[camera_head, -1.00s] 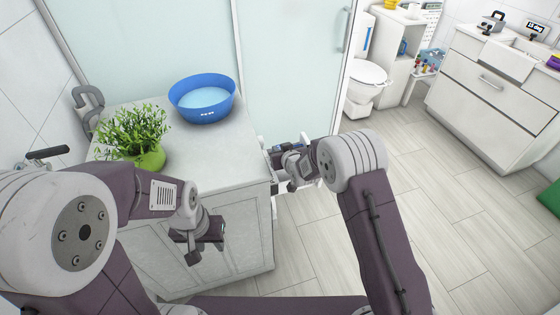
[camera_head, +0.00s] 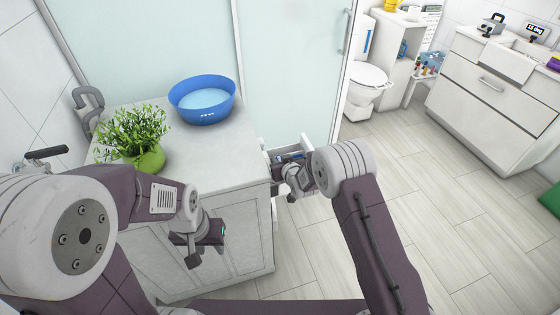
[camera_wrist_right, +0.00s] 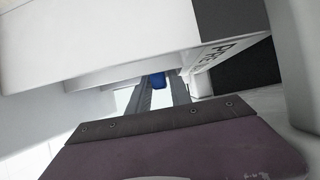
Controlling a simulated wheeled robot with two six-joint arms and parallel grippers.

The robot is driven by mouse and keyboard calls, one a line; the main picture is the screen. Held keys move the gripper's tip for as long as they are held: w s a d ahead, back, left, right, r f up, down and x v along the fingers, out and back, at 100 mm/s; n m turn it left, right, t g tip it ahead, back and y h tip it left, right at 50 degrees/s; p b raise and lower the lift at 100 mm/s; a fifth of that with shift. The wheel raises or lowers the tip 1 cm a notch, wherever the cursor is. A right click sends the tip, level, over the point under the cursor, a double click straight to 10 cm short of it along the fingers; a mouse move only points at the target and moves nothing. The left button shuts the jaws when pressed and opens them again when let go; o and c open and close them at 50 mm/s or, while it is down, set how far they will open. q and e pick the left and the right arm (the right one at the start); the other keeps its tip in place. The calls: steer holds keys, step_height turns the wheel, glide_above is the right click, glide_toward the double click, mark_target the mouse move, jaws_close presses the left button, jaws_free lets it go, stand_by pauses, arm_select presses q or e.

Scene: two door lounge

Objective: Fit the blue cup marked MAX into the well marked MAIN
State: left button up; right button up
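My right gripper (camera_head: 290,188) is at the side of the cabinet, by an open white drawer (camera_head: 308,142). Blue shows inside the drawer. In the right wrist view, a small blue thing (camera_wrist_right: 158,82) shows between the two grey fingers near their tips. I cannot tell whether the fingers touch it, and no MAX mark is readable on it. My left gripper (camera_head: 195,250) hangs in front of the cabinet front, away from the drawer. Its finger gap is not clear. I see no well marked MAIN.
A blue basin (camera_head: 203,100) and a green potted plant (camera_head: 135,138) stand on the cabinet top (camera_head: 215,160). In the right wrist view, a white panel (camera_wrist_right: 100,40) with partly hidden dark lettering is close above the fingers. Toilet (camera_head: 366,82) and sink cabinet (camera_head: 490,90) stand farther right. The floor between is clear.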

steer(key=shift+r, duration=0.1)
steer(key=shift+r, duration=0.25)
steer(key=p+v, duration=0.1)
steer(key=v, duration=1.1)
steer(key=shift+f, duration=0.15)
steer(key=s+d+m+g+h, duration=0.1)
steer(key=s+d+g, duration=0.4)
steer(key=s, duration=0.7)
steer(key=s+d+m+g+h, duration=0.2)
steer(key=s+d+g, duration=0.3)
steer(key=s+d, duration=0.4)
steer(key=s, duration=0.4)
steer(key=shift+d+m+h, duration=0.25)
steer(key=shift+m+h, duration=0.05)
steer(key=shift+m, duration=0.1)
